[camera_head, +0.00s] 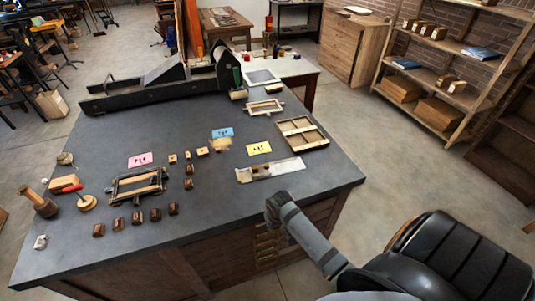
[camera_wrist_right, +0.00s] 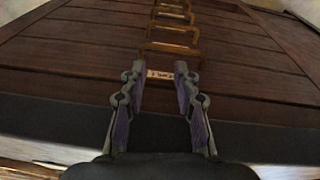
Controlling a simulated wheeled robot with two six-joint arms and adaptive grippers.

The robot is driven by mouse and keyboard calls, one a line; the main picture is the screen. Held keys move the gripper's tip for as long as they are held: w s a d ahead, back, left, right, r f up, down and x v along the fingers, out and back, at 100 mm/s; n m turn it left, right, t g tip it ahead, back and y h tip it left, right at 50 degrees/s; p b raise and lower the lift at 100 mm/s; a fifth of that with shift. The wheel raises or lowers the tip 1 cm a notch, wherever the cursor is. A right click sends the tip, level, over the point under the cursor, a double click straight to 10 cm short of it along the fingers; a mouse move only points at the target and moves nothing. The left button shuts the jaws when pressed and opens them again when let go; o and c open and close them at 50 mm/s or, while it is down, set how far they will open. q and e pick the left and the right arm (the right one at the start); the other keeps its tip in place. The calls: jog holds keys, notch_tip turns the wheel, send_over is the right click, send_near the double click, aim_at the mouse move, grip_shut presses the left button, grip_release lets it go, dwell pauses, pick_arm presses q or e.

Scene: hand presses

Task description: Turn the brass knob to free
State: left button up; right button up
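No brass knob can be made out for certain in either view. Several brass-coloured drawer pulls (camera_head: 265,242) run down the front of the grey-topped bench. In the right wrist view similar brass pulls (camera_wrist_right: 172,50) cross the brown wooden front, with a small pale label (camera_wrist_right: 160,75) between my fingertips. My right gripper (camera_wrist_right: 157,78) is open and empty, its two fingers apart and pointing toward the pulls. In the head view my right arm reaches in from the lower right, its end just off the bench's front right edge. My left gripper is not in view.
On the bench (camera_head: 210,190) are a long black press (camera_head: 160,90), a wooden frame (camera_head: 137,185), small wooden blocks, pink, blue and yellow cards, and a divided tray (camera_head: 302,133). A shelf (camera_head: 450,60) stands at the right.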

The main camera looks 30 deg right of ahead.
aim_at(267, 165)
notch_tip(267, 165, up, 12)
jog(key=w+f+p, duration=0.1)
jog(key=p, duration=0.1)
jog(key=w+d+r+m, duration=0.1)
jog(key=w, duration=0.2)
jog(key=w+d+r+m, duration=0.1)
jog(key=w, duration=0.2)
jog(key=w+d+r+m+g, duration=0.1)
jog(key=w, duration=0.2)
jog(key=shift+w+d, duration=0.25)
jog(key=shift+d, duration=0.15)
jog(key=w+d+r+m+g+y, duration=0.1)
jog(key=w+d+r+m, duration=0.35)
jog(key=w+r, duration=0.4)
jog(key=shift+n, duration=0.25)
jog(key=f, duration=0.3)
jog(key=f+p, duration=0.1)
jog(key=f, duration=0.6)
jog(key=shift+s+d+f+p, duration=0.1)
jog(key=shift+s+f+p, duration=0.05)
jog(key=shift+s+p, duration=0.25)
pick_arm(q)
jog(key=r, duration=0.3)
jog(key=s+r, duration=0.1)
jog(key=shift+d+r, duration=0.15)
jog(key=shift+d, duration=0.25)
pick_arm(e)
grip_shut()
